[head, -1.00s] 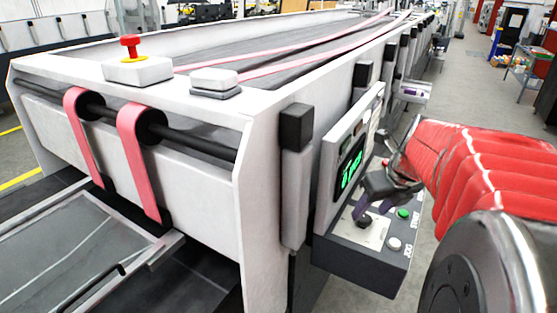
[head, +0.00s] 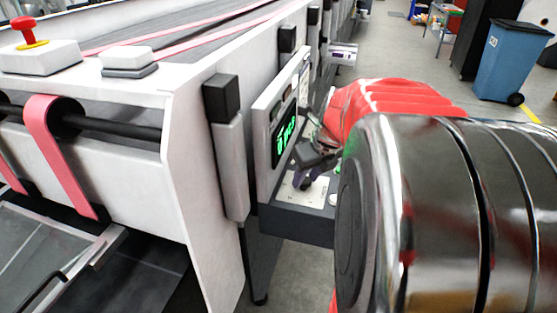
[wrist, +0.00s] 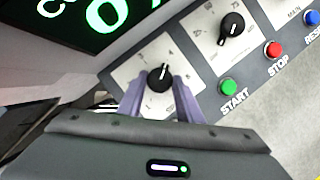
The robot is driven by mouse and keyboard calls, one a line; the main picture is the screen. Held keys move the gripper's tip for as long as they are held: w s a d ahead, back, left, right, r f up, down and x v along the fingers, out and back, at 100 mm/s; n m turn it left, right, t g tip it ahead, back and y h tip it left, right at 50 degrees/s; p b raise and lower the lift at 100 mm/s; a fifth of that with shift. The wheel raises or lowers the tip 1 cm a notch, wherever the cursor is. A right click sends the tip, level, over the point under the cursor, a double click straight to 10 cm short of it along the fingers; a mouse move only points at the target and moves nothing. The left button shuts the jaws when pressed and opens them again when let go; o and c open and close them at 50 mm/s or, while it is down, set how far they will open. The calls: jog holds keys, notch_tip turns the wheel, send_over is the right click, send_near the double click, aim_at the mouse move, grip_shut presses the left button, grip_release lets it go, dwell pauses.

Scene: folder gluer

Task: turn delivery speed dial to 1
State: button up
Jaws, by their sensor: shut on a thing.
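A black dial (wrist: 159,77) with a white pointer line sits on a white scale plate in the wrist view. A second black dial (wrist: 232,27) stands free at the upper right of the wrist view. I cannot read which dial is named delivery speed.
A green START button (wrist: 228,88), a red STOP button (wrist: 273,49) and a blue RESET button (wrist: 311,17) lie beside the dials. A display (head: 285,136) with green digits rises behind my gripper. The white machine frame (head: 190,180) is at left; open floor is at right.

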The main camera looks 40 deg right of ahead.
jog(key=c, duration=0.3)
jog(key=shift+d, duration=0.15)
jog(key=shift+c, duration=0.3)
